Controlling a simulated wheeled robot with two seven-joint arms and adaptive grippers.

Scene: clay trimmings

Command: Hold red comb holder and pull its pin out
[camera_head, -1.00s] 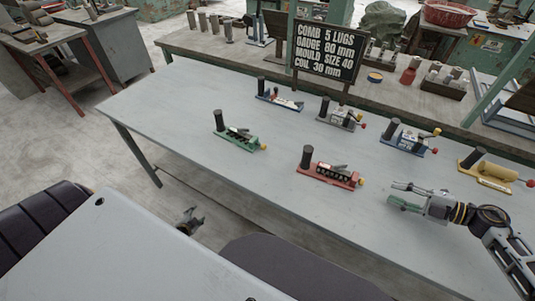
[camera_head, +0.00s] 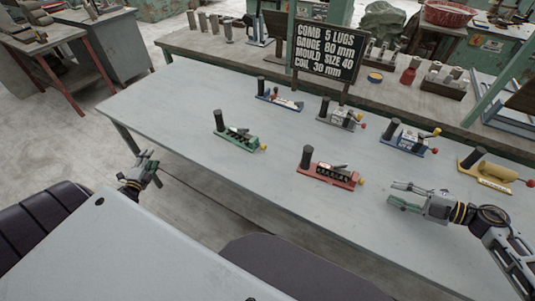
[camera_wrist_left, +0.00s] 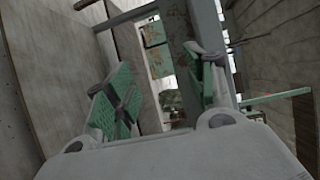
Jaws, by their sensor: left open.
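The red comb holder (camera_head: 328,177) sits on the grey table, right of the middle in the head view. It has a black upright post at its left end, a dark comb on top and a yellow-knobbed pin (camera_head: 361,181) at its right end. My left gripper (camera_head: 146,158) is off the table's left front edge, far from the red holder. It is open and empty, and its green finger pads also show in the left wrist view (camera_wrist_left: 165,95). My right gripper (camera_head: 403,195) is over the table, to the right of the red holder, with its fingers apart and empty.
Other holders stand on the table: a green one (camera_head: 238,139) left of the red, blue ones (camera_head: 408,143) and a grey one (camera_head: 341,118) behind, a yellow one (camera_head: 490,174) at right. A sign (camera_head: 327,49) stands at the back. The table's front left is clear.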

